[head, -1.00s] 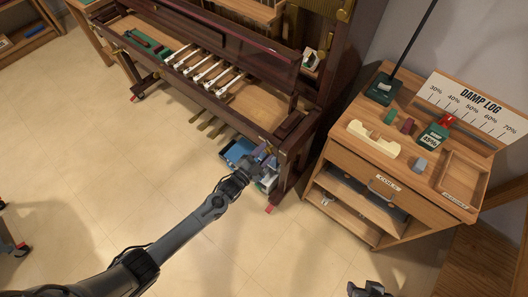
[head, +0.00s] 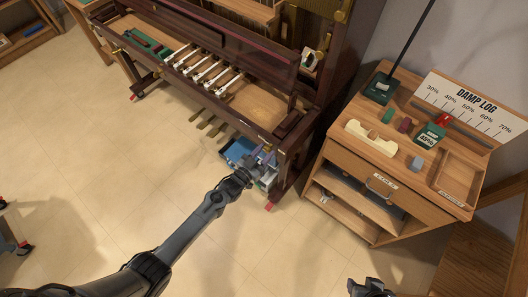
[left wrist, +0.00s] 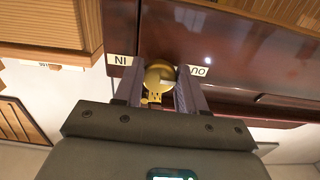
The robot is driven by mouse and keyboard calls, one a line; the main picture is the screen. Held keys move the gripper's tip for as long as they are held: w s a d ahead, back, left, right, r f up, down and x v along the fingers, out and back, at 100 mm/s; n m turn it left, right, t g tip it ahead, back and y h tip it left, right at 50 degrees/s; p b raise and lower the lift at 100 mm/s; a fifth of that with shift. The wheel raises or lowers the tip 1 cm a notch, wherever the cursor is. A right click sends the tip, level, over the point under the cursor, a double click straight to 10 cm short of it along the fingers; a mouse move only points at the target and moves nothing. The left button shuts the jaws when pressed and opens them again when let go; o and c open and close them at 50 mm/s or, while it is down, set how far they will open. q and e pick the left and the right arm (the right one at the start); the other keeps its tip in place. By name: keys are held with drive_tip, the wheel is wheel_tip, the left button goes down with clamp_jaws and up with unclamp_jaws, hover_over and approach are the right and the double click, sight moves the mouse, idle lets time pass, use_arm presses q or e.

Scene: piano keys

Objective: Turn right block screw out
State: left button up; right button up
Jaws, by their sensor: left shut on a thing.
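The block screw (left wrist: 159,74) is brass, with a round head, and sits at the front edge of the dark wooden piano frame in the left wrist view. White labels flank it, an upside-down IN label (left wrist: 120,60) on the left and a partly covered OUT label (left wrist: 199,71) on the right. My left gripper (head: 265,154) is at the right end of the piano front, its two fingers shut on the screw from both sides. The screw is too small to make out in the head view. My right gripper (head: 370,287) is at the bottom edge, its fingers unclear.
A wooden cabinet (head: 386,188) stands right of the piano, holding small blocks, a cream piece (head: 372,138) and a damp log board (head: 475,105). A blue box (head: 238,151) lies under the piano near my left gripper. The floor in front is clear.

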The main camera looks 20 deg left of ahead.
idle(0.6)
use_arm(q)
drive_tip(key=o, duration=1)
drive_tip(key=shift+s, duration=0.1)
drive_tip(key=p+v, duration=0.2)
drive_tip(key=v, duration=0.8)
drive_tip(key=shift+s+a+p, duration=0.1)
drive_tip(key=shift+s+p, duration=0.2)
drive_tip(key=shift+p, duration=0.05)
